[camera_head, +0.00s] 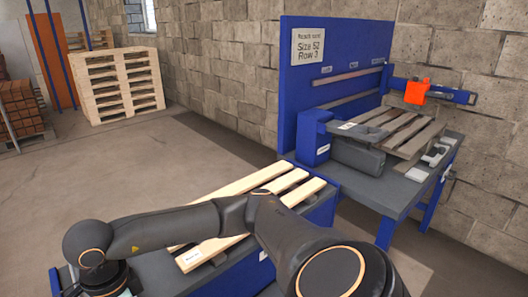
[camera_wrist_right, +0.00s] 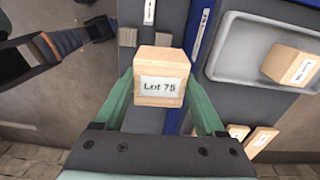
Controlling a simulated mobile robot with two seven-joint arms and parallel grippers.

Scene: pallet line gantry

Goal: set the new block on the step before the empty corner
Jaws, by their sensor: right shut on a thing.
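My right gripper (camera_wrist_right: 162,95) is shut on a light wooden block (camera_wrist_right: 160,85) with a white label reading "Lot 75". The block sits between its two green fingers, label facing the camera. Below the block in the right wrist view is a dark grey surface, but the gap to it cannot be told. Neither the step nor the empty corner can be told for sure. In the head view, the right arm reaches to the lower left and the held block is out of sight. My left gripper is not in view.
A grey tray (camera_wrist_right: 238,68) holds another labelled block (camera_wrist_right: 290,66). Pale boards (camera_head: 262,180) lie on the blue bench by my arm. Behind it, a blue station (camera_head: 405,190) carries a slatted pallet (camera_head: 408,130) under an orange head (camera_head: 416,92). Stacked pallets (camera_head: 120,85) stand far left.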

